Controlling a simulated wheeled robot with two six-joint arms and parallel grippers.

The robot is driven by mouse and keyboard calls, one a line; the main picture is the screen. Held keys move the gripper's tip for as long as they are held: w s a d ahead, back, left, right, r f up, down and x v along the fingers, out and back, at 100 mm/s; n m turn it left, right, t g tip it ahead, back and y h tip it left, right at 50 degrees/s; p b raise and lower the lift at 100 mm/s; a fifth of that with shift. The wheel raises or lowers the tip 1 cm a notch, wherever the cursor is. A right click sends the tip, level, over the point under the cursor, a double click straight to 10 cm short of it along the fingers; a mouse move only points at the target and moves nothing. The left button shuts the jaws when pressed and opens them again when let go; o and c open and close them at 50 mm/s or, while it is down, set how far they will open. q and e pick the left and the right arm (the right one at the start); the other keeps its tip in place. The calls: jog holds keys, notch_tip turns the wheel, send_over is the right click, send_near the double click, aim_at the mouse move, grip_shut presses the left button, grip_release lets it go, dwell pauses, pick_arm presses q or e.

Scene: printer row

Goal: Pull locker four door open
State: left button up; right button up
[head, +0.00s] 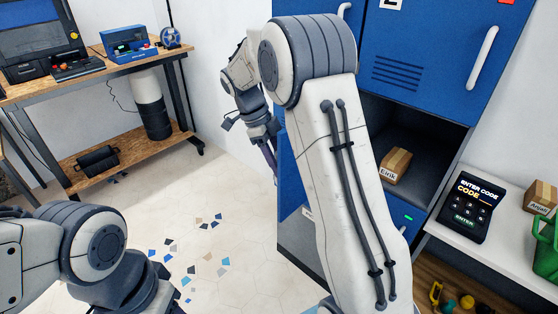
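A blue locker bank (425,55) stands at the centre and right in the head view. A closed upper door has a white upright handle (482,58) and vent slots. Below it is an open dark compartment (372,113) holding a small cardboard box (396,165) labelled "Elrik". No number four shows, so I cannot tell which door is locker four. My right arm crosses in front of the lockers and hides much of them. My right gripper (268,158) points down beside a blue panel (289,185) left of the arm; its fingertips are too unclear to read. My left gripper is out of view.
A white shelf at right carries a code keypad (465,207), a box labelled "Anjali" (540,198) and a green object (546,248). A wooden workbench (95,85) with printers stands at the left.

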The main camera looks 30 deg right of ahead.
jog(key=v, duration=1)
jog(key=shift+r, duration=0.25)
